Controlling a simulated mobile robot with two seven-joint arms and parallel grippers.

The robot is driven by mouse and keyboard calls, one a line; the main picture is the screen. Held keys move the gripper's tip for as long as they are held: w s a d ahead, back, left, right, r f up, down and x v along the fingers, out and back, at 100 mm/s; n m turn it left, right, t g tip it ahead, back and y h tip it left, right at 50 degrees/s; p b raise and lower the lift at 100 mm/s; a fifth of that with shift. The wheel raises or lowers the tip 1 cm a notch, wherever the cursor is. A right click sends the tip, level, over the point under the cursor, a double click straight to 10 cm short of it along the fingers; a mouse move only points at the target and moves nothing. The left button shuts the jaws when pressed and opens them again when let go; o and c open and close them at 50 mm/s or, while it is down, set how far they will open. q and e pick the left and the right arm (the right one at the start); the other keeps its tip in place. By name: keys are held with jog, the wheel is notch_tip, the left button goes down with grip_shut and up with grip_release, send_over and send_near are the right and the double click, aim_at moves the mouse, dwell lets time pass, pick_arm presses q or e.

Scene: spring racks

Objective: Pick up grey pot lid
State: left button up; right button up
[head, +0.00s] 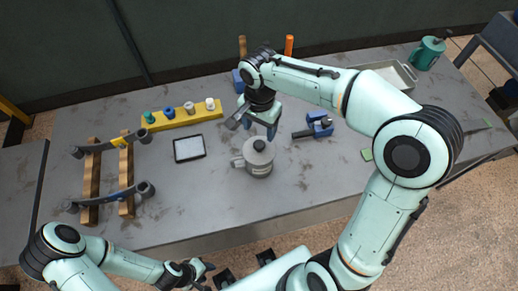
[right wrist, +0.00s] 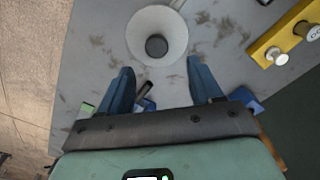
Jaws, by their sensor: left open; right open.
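The grey pot lid (head: 259,155) with its dark round knob sits on the grey pot (head: 258,169), which stands upright on the table with its handle to the left. In the right wrist view the lid (right wrist: 137,31) shows as a pale disc with the dark knob, just beyond the fingertips. My right gripper (head: 252,127) is open and empty, above and slightly behind the lid, apart from it. It also shows in the right wrist view (right wrist: 160,72) with blue fingers spread wide. My left gripper (head: 207,276) is open and empty at the bottom, off the table's front edge.
A framed white panel (head: 189,148) lies left of the pot. A yellow rack (head: 182,117) with several pegs is behind it. A blue clamp-like tool (head: 320,126) lies to the right. Wooden bars with dark springs (head: 90,180) are at left; a metal tray (head: 405,78) and green mug (head: 428,54) at back right.

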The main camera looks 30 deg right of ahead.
aim_at(259, 144)
jog(key=f, duration=0.4)
jog(key=shift+s+a+f, duration=0.2)
jog(key=shift+s+f, duration=0.15)
jog(key=shift+s, duration=0.05)
jog(key=shift+f, duration=0.55)
grip_shut()
